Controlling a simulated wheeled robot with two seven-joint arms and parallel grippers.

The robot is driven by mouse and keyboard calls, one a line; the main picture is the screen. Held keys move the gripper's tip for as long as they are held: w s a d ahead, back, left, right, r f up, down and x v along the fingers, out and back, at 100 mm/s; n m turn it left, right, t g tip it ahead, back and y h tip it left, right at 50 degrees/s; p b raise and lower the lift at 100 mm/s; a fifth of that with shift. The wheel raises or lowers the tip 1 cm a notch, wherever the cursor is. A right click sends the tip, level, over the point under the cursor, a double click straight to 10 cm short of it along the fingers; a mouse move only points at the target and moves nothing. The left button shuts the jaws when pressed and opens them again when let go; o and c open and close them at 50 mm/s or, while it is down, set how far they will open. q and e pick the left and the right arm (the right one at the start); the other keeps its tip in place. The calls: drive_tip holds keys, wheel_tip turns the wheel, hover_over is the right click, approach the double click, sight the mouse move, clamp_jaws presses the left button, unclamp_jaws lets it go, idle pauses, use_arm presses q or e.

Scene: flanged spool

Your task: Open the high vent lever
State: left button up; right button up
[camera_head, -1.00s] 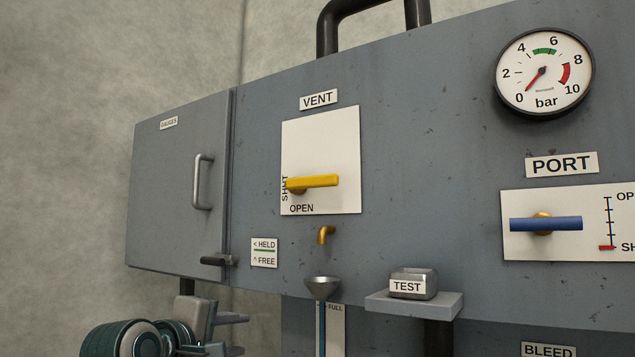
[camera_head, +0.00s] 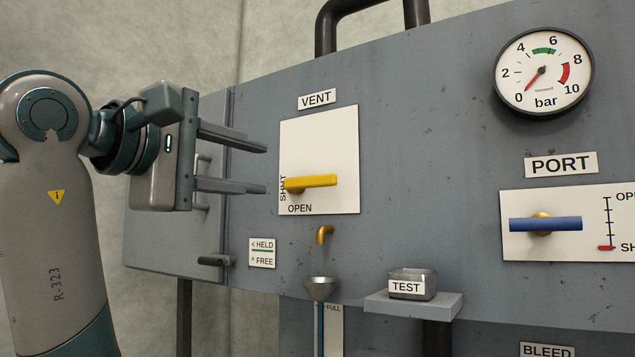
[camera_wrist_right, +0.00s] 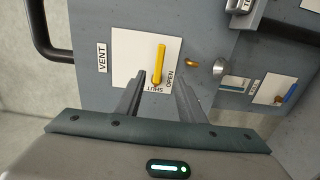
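The vent lever (camera_head: 312,182) is a yellow bar, lying about level on a white plate (camera_head: 335,135) under the VENT label. Its pivot is at its left end by the word SHUT; OPEN is printed below. My right gripper (camera_head: 266,168) is in from the left, its two fingers apart and empty, pointing at the plate from its left side. In the right wrist view the yellow lever (camera_wrist_right: 159,62) appears between and beyond the open fingertips (camera_wrist_right: 158,82), with no clear contact. My left gripper is not in view.
A grey door with a handle (camera_head: 201,205) stands behind my right gripper. Below the lever are a brass spout (camera_head: 323,236), a funnel (camera_head: 320,288) and a shelf (camera_head: 440,304) with a TEST tray (camera_head: 411,283). The blue PORT lever (camera_head: 560,224) and gauge (camera_head: 543,73) are right.

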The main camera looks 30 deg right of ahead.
sight(316, 181)
drive_tip(key=p+x, duration=0.7)
drive_tip(key=x, duration=0.9)
drive_tip(key=shift+r, duration=0.15)
drive_tip(key=shift+w+d, duration=0.25)
drive_tip(key=shift+d, duration=0.4)
clamp_jaws()
